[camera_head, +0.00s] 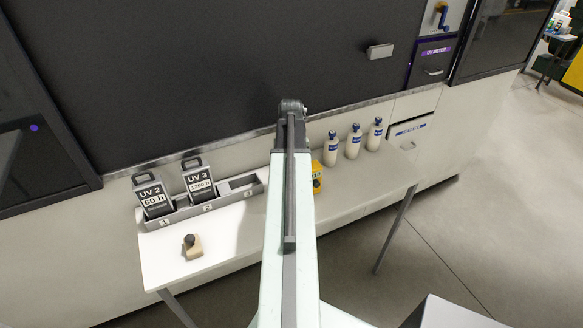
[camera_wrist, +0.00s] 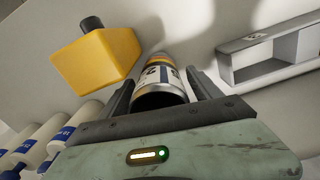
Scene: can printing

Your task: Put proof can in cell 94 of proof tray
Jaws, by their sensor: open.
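In the head view, my arm hides the gripper and the can. I cannot make out a proof tray or a cell marked 94 in either view.
A white table (camera_head: 343,190) carries a grey rack (camera_head: 210,203) with UV 2 (camera_head: 153,197) and UV 3 (camera_head: 199,182) holders, and a beige block (camera_head: 192,246). A yellow container (camera_head: 317,177) and three bottles (camera_head: 353,143) stand right of my arm. Dark panels rise behind.

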